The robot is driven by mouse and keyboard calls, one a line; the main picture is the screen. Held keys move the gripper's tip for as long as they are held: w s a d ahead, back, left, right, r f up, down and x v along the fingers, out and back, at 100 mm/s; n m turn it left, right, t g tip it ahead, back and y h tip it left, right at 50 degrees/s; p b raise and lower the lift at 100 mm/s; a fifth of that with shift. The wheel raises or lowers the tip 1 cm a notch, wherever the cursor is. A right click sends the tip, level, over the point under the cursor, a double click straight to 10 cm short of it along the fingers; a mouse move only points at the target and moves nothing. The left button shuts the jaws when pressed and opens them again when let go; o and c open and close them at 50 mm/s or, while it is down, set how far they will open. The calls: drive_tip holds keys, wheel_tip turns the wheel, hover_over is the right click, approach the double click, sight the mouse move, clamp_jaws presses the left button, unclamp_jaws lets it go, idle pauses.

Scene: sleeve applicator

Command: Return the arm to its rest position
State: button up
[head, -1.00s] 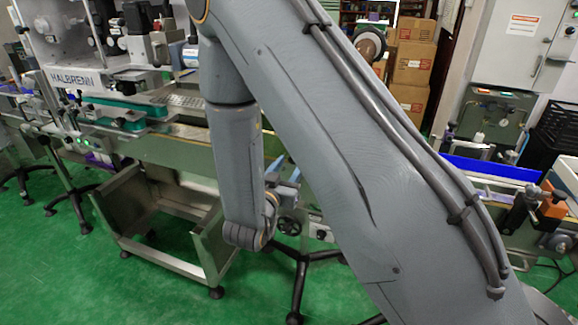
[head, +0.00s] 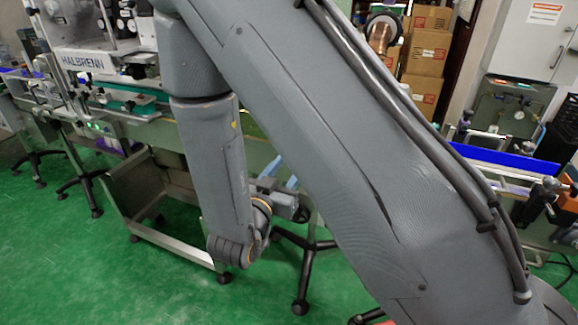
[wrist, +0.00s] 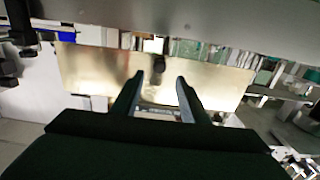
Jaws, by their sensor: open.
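My arm crosses the middle of the head view, with its forearm hanging down and the wrist low beside the conveyor frame. My gripper (head: 283,187) shows partly in the head view, half hidden behind my own arm, with a light blue finger pointing up and right. In the wrist view my gripper (wrist: 160,80) has two dark fingers standing apart with nothing between them. Beyond the fingertips is a plain pale metal panel (wrist: 95,70), apart from them as far as I can tell.
The HALBRENN machine (head: 85,60) and its conveyor stand at the left. A steel cart (head: 150,200) is under the conveyor, left of my wrist. A blue-edged belt (head: 500,158) runs at the right. Cardboard boxes (head: 425,55) are stacked behind. Green floor (head: 80,270) lies open at lower left.

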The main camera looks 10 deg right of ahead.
wheel_tip(320, 180, down, 5)
drive_tip(key=a+n+g+y, duration=0.3)
drive_tip(key=g+y, duration=0.3)
drive_tip(key=y, duration=0.4)
drive_tip(key=s+d+r+n+g, duration=0.1)
drive_tip(key=s+d+g, duration=0.3)
drive_tip(key=s, duration=0.5)
drive_tip(key=s+d+r+n+g, duration=0.2)
drive_tip(key=s+d+n+g, duration=0.1)
drive_tip(key=s, duration=0.5)
drive_tip(key=shift+s+d+r+g+y, duration=0.15)
drive_tip(key=shift+s+d+g+y, duration=0.2)
drive_tip(key=shift+d+g, duration=0.35)
drive_tip(key=shift+a, duration=0.1)
drive_tip(key=shift+c, duration=0.4)
idle(0.5)
